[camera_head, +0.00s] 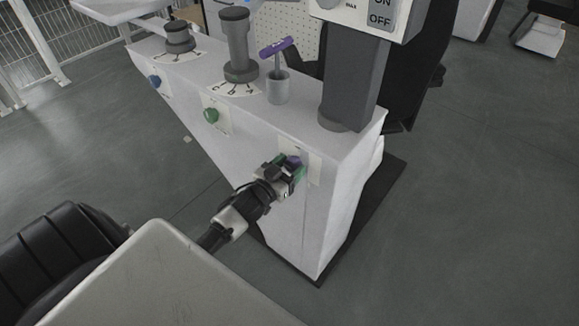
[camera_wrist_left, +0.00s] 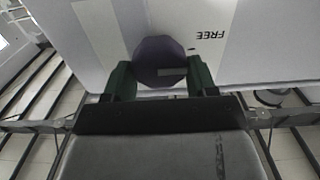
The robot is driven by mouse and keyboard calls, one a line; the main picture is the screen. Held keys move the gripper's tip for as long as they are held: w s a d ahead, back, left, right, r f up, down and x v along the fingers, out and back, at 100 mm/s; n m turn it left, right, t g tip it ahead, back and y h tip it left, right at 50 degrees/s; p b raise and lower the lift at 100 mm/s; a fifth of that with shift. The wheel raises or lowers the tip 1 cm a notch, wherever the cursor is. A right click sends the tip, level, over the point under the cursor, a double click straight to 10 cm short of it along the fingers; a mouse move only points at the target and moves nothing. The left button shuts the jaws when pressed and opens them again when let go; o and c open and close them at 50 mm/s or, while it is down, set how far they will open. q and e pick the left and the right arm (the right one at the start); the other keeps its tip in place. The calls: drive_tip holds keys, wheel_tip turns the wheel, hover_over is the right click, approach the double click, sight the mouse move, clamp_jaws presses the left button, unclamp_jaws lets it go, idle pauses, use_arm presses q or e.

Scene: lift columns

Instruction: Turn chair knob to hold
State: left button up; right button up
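The purple chair knob (camera_head: 294,161) sits on the front face of the white console (camera_head: 318,235), near its right end. In the left wrist view the knob (camera_wrist_left: 160,62) has a dark slot-like mark on its face, and the word FREE (camera_wrist_left: 211,35) shows upside down to its right. My left gripper (camera_head: 288,168) is at the knob. Its two green fingers (camera_wrist_left: 161,78) lie on either side of it with no clear gap, so it looks shut on the knob. Part of the knob is hidden in the head view. My right gripper is not in view.
A green button (camera_head: 211,115) and a blue button (camera_head: 155,80) are on the same front face. A purple-handled lever (camera_head: 276,48), a dark rotary post (camera_head: 239,45) and a grey column with an ON/OFF panel (camera_head: 379,14) stand on top. Open floor (camera_head: 470,200) lies to the right.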

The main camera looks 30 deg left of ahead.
use_arm(q)
drive_tip(key=c, duration=0.4)
drive_tip(key=shift+m, duration=0.4)
drive_tip(key=m, duration=0.3)
drive_tip(key=shift+d+m+p, duration=0.15)
drive_tip(key=shift+m+p, duration=0.15)
drive_tip(key=shift+m, duration=0.1)
drive_tip(key=m, duration=0.3)
drive_tip(key=shift+d+f+m, duration=0.1)
drive_tip(key=shift+f+m, duration=0.05)
drive_tip(key=shift+m, duration=0.15)
drive_tip(key=m, duration=0.2)
drive_tip(key=m+b, duration=0.1)
drive_tip(key=m, duration=0.2)
drive_tip(key=shift+d+f, duration=0.1)
drive_tip(key=shift+f, duration=0.1)
drive_tip(key=m+b, duration=0.1)
drive_tip(key=m, duration=0.3)
drive_tip(key=shift+f, duration=0.1)
drive_tip(key=shift+m, duration=0.4)
